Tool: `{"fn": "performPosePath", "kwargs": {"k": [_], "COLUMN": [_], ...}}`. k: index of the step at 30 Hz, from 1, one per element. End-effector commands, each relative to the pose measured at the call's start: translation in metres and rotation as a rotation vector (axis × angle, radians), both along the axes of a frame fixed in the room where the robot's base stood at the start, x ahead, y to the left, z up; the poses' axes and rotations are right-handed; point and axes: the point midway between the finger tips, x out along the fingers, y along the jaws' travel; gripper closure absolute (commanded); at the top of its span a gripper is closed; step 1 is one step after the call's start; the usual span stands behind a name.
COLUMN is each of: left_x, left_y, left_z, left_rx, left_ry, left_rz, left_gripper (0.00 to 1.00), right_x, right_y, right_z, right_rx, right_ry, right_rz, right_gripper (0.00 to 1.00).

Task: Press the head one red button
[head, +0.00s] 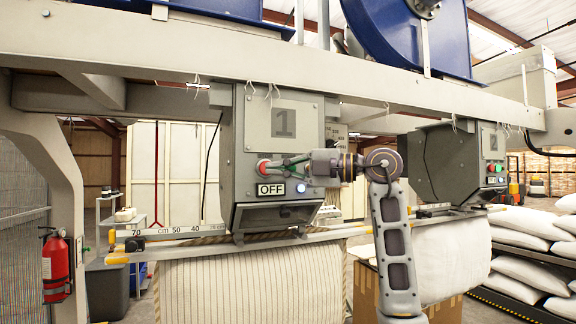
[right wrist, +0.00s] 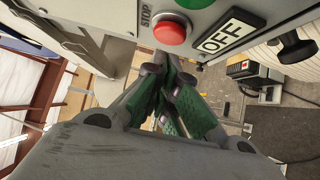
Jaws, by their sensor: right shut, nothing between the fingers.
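The head one unit (head: 280,128), a grey box marked "1", hangs from the beam in the middle of the head view. Its red button (head: 263,167) is on the left of its front panel, above an "OFF" display (head: 271,189). In the right wrist view the red button (right wrist: 170,31) sits beside the word "STOP", with the "OFF" display (right wrist: 229,37) to its right. My right gripper (head: 280,164) is shut and empty, its tips (right wrist: 167,68) close to the red button; I cannot tell whether they touch it. My left gripper is not in view.
A second head unit (head: 449,160), marked "2", hangs to the right. A white ruled rail (head: 190,229) and a striped pillow cover (head: 250,285) are below head one. A green button (right wrist: 194,3) sits close to the red one. White pillows (head: 530,240) are stacked at right.

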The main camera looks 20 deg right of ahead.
Motion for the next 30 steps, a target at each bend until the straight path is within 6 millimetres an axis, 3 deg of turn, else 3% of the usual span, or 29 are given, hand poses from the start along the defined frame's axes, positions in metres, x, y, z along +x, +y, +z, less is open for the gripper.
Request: {"fn": "performPosePath", "kwargs": {"k": [6, 21, 30], "left_x": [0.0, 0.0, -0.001], "left_y": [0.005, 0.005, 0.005], "left_z": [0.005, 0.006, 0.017], "left_rx": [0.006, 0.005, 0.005], "left_ry": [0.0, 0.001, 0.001], "left_rz": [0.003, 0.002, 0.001], "left_gripper": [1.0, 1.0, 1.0], "right_x": [0.013, 0.017, 0.032], "right_y": [0.002, 0.002, 0.003], "right_z": [0.001, 0.0, 0.001], "right_rx": [0.001, 0.001, -0.001], "right_ry": [0.001, 0.001, 0.002], "right_rz": [0.001, -0.001, -0.002], "right_gripper": [1.0, 1.0, 1.0]}}
